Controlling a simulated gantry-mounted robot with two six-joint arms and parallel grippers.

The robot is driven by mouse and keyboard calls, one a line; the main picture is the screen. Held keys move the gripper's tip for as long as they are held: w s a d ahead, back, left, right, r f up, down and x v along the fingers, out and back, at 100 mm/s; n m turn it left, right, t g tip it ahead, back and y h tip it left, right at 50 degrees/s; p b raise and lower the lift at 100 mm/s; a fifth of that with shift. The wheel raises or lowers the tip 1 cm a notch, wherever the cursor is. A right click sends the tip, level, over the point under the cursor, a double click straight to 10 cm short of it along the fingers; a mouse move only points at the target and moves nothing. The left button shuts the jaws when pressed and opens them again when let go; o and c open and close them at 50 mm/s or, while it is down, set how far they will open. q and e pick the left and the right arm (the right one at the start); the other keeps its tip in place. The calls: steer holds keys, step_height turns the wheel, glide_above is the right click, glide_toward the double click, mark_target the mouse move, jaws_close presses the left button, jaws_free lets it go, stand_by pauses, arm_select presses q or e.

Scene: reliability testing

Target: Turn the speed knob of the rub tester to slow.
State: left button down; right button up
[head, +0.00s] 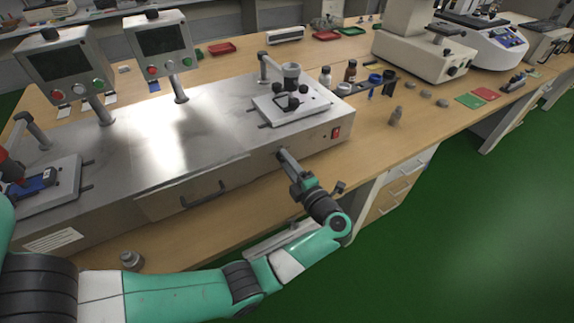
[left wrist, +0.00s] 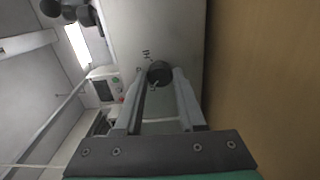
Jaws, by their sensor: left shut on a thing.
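The rub tester (head: 200,125) is a long steel-topped machine on the wooden bench. Its speed knob (left wrist: 159,71) is a dark round knob on the pale front panel, with small dark marks beside it in the left wrist view. My left gripper (head: 283,156) reaches the front panel near its right end. Its two fingers lie on either side of the knob and are shut on it. In the head view the fingers mostly hide the knob. The pointer setting is too small to read. My right gripper is not in view.
A red switch (head: 336,132) is on the panel right of my left gripper. A drawer handle (head: 203,195) sticks out to its left. Two screens on posts (head: 160,45) stand behind the steel top. Small bottles (head: 350,71) and a metal weight (head: 396,116) stand to the right.

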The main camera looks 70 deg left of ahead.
arm_select(q)
steer(key=shift+n+b, duration=0.5)
steer(key=shift+n, duration=0.8)
steer(key=c, duration=0.5)
jaws_free()
steer(key=d, duration=0.3)
steer(key=d+p, duration=0.1)
steer(key=d, duration=0.3)
steer(key=w+d+p, duration=0.1)
steer(key=d, duration=0.2)
steer(key=shift+d, duration=0.8)
